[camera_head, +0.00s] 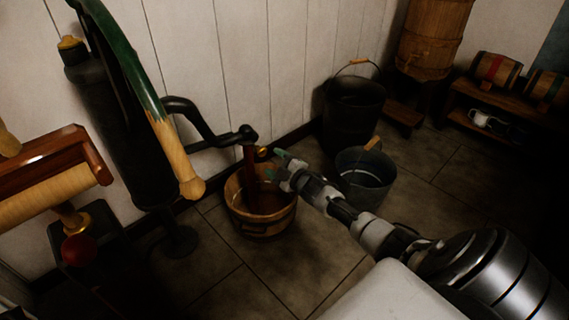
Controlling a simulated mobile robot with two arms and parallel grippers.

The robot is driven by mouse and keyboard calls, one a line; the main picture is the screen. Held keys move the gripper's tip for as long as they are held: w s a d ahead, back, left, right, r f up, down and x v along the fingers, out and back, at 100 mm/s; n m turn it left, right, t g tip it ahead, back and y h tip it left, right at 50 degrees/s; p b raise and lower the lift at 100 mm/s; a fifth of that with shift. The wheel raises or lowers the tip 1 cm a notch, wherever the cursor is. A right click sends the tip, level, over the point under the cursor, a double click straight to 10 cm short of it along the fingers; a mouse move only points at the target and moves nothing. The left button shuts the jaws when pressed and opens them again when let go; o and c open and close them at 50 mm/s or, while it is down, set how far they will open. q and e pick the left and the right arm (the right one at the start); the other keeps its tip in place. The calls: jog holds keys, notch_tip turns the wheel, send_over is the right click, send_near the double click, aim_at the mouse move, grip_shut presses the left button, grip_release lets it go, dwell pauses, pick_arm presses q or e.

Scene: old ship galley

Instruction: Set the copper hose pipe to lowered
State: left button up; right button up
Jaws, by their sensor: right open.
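The copper hose pipe (249,178) is a dark reddish-brown length hanging steeply from the end of the black pump spout (208,128). Its lower end is inside the wooden bucket (262,225) on the floor. A small brass ball (263,152) shows beside its upper part. My right gripper (275,164) is open, just right of the pipe and above the bucket's far rim, with its greenish fingertips towards the pipe. I see nothing between the fingers, and I cannot tell whether they touch the pipe. My left gripper is out of view.
The black pump (120,130) with its green and wooden handle (165,125) stands at left. A metal bucket (364,180) is close behind my right arm, with a dark bucket (353,108) beyond. A red-brown wooden roller device (50,175) is far left.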

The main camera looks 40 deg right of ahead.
jog(key=shift+s+d+p, duration=0.15)
jog(key=shift+s+p, duration=0.55)
jog(key=shift+s, duration=1.45)
